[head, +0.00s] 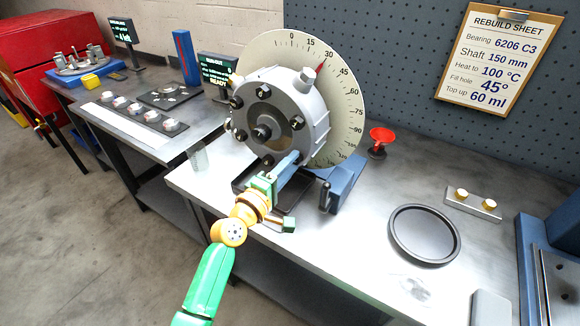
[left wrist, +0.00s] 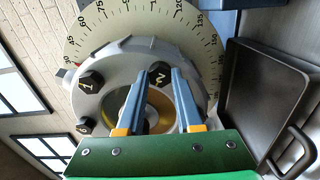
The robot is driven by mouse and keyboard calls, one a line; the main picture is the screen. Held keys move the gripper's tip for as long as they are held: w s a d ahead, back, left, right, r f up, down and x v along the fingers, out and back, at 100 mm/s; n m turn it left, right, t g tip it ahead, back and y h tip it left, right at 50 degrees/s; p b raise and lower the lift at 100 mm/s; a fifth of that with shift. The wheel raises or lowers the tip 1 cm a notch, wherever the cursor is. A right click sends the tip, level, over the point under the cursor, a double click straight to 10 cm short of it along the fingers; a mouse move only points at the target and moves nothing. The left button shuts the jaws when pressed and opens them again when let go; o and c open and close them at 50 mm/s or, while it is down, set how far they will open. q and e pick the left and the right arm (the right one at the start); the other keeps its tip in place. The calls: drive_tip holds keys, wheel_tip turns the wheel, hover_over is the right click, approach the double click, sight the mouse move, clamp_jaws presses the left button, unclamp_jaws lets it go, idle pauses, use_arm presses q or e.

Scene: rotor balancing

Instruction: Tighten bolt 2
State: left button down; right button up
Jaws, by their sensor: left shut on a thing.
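The grey round bearing housing (head: 305,128) stands upright on the bench with dark bolts around its face. My right gripper is not in view.
A dial plate (head: 345,95) stands behind the housing. A dark tray (left wrist: 262,100) lies under it, close to my left gripper. A red funnel (head: 381,135), a round black pan (head: 424,258) and a small block with brass knobs (head: 473,205) stand right.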

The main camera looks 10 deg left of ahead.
use_arm(q)
drive_tip(key=shift+a+m+p, duration=0.1)
drive_tip(key=shift+m+p, duration=0.25)
drive_tip(key=shift+m, duration=8.65)
drive_tip(key=c, duration=0.6)
unclamp_jaws()
drive_tip(key=shift+f, duration=0.1)
drive_tip(key=shift+o, duration=0.2)
